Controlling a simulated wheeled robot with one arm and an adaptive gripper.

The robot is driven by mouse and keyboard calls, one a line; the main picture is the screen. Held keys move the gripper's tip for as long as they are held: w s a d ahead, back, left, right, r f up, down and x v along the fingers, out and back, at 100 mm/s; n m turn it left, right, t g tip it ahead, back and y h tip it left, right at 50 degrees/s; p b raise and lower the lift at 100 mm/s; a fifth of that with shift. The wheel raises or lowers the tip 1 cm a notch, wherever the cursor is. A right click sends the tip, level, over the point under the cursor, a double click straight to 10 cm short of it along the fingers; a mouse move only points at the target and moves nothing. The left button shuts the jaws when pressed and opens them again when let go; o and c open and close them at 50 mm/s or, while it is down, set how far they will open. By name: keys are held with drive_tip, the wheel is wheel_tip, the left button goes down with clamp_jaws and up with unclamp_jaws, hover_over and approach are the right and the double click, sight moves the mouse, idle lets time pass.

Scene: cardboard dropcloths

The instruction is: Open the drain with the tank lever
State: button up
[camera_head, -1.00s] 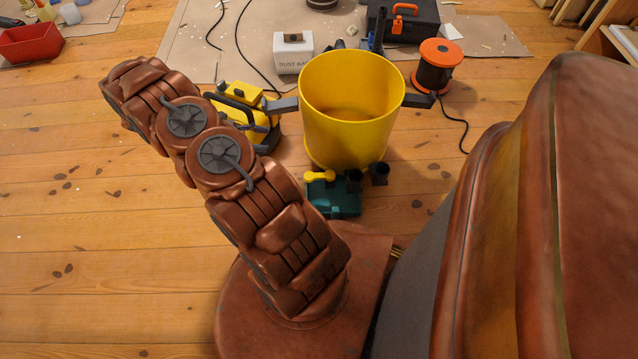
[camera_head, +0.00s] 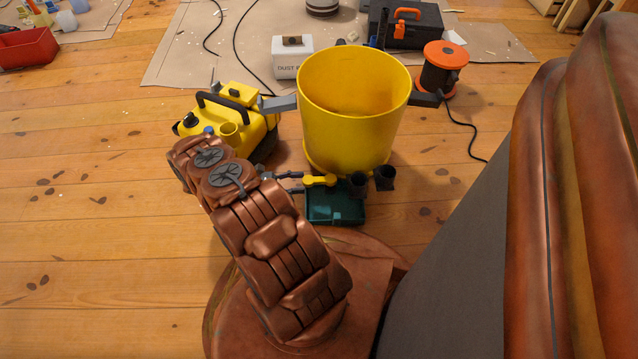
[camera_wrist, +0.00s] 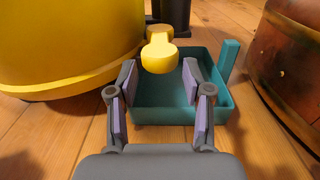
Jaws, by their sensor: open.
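The yellow tank (camera_head: 352,125) stands upright on the floor, with grey arms at its sides. The yellow lever (camera_head: 322,180) sticks out low at its front, above a teal tray (camera_head: 336,218). In the wrist view the lever (camera_wrist: 160,52) is ahead of my gripper (camera_wrist: 161,78), near the gap between the fingertips. The teal tray (camera_wrist: 150,112) lies below and behind the fingers. My gripper (camera_head: 294,183) is open and empty, just left of the lever in the head view. I cannot tell whether a fingertip touches the lever.
A yellow machine with a black handle (camera_head: 228,118) stands left of the tank. Dark cups (camera_head: 384,178) stand right of the lever. A white box (camera_head: 292,60), an orange cable reel (camera_head: 442,68) and a black toolbox (camera_head: 402,28) are behind.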

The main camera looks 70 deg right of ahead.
sight(319, 181)
drive_tip(key=shift+b+x, duration=1.4)
drive_tip(key=shift+x, duration=2.25)
drive_tip(key=shift+c, duration=0.2)
clamp_jaws()
